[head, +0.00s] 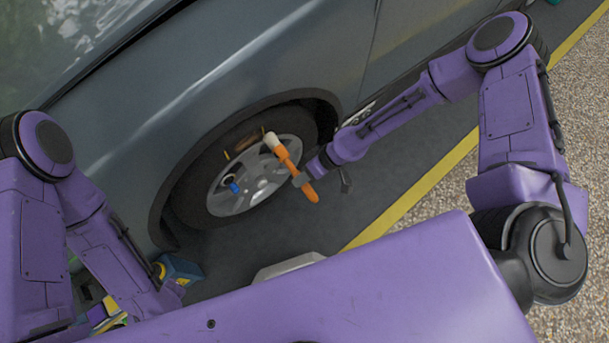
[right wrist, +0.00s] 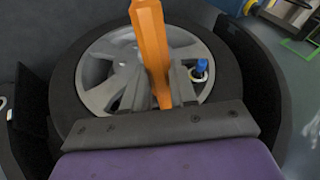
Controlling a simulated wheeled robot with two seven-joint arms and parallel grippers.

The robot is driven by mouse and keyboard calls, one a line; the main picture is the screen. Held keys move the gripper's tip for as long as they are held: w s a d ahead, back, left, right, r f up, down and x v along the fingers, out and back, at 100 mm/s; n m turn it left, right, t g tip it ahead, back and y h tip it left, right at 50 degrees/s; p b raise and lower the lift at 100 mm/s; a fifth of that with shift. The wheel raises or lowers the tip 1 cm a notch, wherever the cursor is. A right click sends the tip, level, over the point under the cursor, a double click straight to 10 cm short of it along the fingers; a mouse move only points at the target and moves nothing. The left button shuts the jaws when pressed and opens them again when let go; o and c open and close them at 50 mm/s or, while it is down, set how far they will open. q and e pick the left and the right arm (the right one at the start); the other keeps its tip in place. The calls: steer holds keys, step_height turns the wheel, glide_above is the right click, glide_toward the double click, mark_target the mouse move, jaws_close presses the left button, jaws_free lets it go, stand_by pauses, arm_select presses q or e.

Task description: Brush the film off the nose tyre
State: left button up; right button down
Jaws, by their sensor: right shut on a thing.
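The nose tyre (head: 190,192) is dark, around a grey spoked wheel (head: 262,186) under the car's arch; it also shows in the right wrist view (right wrist: 62,85). A brown film patch (head: 246,143) lies on its upper part in the head view. My right gripper (head: 299,180) is shut on the orange handle of a brush (head: 284,157), in front of the wheel. The brush's pale head (head: 270,140) points up at the wheel's upper edge, near the patch; I cannot tell whether it touches. The handle (right wrist: 152,50) crosses the wheel in the right wrist view. My left gripper is out of sight.
A small blue part (head: 234,187) sits at the wheel. A blue and yellow box (head: 180,269) and other colourful items stand on the floor at lower left. The grey car body (head: 250,60) rises behind. A yellow line (head: 420,188) edges the dark floor, with gravel beyond.

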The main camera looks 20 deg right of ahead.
steer(key=shift+w+a+b, duration=0.15)
steer(key=shift+w+b, duration=0.15)
steer(key=shift+w, duration=0.15)
stand_by(0.3)
steer(key=shift+s+a+r+p, duration=0.1)
steer(key=shift+s+a+p, duration=0.2)
steer(key=shift+a, duration=0.25)
steer(key=shift+s+a, duration=0.2)
steer(key=shift+a, duration=0.25)
steer(key=shift+s+a+p, duration=0.15)
steer(key=shift+a, duration=0.4)
steer(key=shift+s+a+p, duration=0.15)
steer(key=shift+a, duration=0.4)
steer(key=shift+s+a, duration=0.25)
steer(key=shift+a, duration=0.8)
